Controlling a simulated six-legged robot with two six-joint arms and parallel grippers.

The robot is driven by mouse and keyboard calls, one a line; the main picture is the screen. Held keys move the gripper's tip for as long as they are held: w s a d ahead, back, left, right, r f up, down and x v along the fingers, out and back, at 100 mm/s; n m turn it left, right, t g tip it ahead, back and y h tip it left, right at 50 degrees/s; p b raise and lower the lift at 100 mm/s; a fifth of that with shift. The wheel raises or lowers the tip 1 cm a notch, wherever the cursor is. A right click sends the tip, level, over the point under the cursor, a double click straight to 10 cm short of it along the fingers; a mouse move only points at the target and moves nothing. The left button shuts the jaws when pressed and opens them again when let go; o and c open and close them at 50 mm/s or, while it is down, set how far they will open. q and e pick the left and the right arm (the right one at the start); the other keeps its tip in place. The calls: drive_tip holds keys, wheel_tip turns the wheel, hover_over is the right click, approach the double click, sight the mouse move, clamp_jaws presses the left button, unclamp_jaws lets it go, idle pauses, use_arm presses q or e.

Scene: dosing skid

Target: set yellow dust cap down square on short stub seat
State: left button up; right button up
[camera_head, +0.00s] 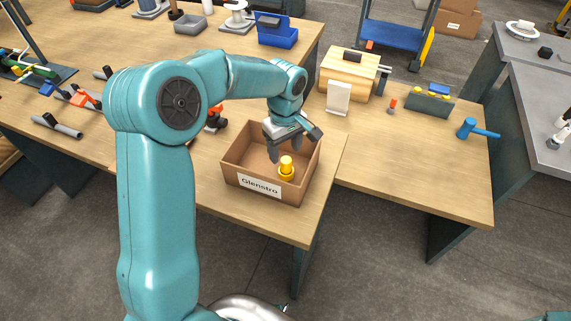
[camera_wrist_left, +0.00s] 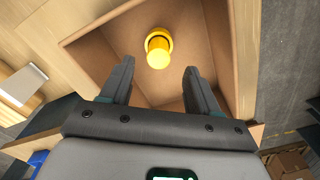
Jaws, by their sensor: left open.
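The yellow dust cap (camera_head: 287,166) stands inside an open cardboard box (camera_head: 232,166) on the wooden bench. It has a narrow cylinder above a wider round flange, and also shows in the left wrist view (camera_wrist_left: 158,50). My left gripper (camera_head: 292,148) hangs over the box with its jaws apart and nothing between them. In the left wrist view the cap shows ahead of the open fingertips (camera_wrist_left: 159,70), not touched. I cannot pick out the short stub seat in either view. My right gripper is not in view.
The box walls surround the cap; a label reads "Glenstro". Pipe fittings lie at left.

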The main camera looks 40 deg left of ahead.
sight(286, 160)
use_arm(q)
wheel_tip(286, 160, down, 5)
drive_tip(key=shift+d+f+p, duration=0.15)
drive_tip(key=shift+p, duration=0.4)
drive_tip(key=shift+f, duration=0.2)
drive_tip(key=shift+r, duration=0.1)
drive_tip(key=c, duration=1.1)
